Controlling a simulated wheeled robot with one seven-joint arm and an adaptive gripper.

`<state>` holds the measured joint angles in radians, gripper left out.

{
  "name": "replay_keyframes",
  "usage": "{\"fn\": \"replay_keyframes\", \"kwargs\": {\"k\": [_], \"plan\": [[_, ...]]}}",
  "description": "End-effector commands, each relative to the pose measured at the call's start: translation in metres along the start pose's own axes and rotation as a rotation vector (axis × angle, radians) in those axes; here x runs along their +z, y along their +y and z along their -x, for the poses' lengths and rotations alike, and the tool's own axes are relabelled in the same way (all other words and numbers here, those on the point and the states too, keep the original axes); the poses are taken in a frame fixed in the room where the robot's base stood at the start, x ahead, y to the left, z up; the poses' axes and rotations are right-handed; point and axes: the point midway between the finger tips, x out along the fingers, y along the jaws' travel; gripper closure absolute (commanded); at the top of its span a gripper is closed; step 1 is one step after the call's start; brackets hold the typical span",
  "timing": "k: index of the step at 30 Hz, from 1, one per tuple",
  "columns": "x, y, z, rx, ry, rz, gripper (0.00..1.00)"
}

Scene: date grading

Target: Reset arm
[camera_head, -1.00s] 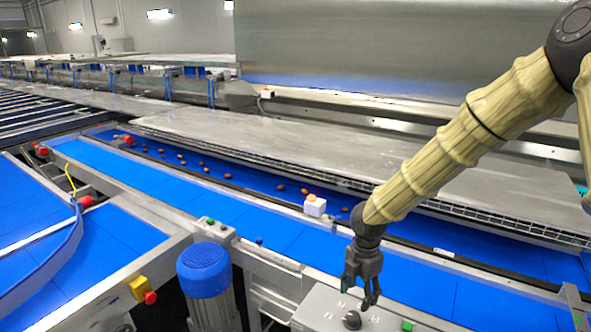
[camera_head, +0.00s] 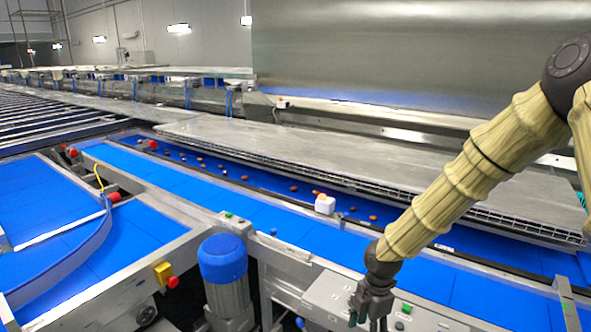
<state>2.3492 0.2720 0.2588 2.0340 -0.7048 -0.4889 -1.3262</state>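My gripper (camera_head: 371,314) hangs from the end of my arm at the lower right, above and in front of a grey control box (camera_head: 335,292) at the conveyor's near edge. Its fingers point down and run to the bottom of the picture, so the tips are partly cut off. I see nothing held, but I cannot tell how far the fingers are apart. Several brown dates (camera_head: 245,178) lie scattered on the far blue belt (camera_head: 270,183), apart from my gripper.
A small white box with an orange-red top (camera_head: 324,204) stands on the divider between the belts. A blue-capped motor (camera_head: 222,258) and a yellow box with a red button (camera_head: 165,273) stand at the near side. A large steel cover (camera_head: 400,55) is behind.

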Motion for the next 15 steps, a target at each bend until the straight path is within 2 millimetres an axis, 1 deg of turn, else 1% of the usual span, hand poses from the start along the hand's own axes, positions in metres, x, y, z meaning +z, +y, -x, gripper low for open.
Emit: {"fn": "replay_keyframes", "kwargs": {"k": [1,4,8,11,12,14,15], "plan": [[-0.004,-0.005,-0.013,-0.006,0.012,-0.029,0.44],[-0.013,-0.015,-0.036,-0.007,0.039,-0.107,0.44],[-0.025,-0.034,-0.075,-0.018,0.079,-0.244,0.44],[-0.039,-0.055,-0.115,-0.03,0.116,-0.4,0.44],[-0.045,-0.067,-0.134,-0.039,0.13,-0.48,0.44],[-0.054,-0.085,-0.162,-0.048,0.148,-0.606,0.44],[-0.059,-0.097,-0.179,-0.055,0.156,-0.692,0.44]]}}
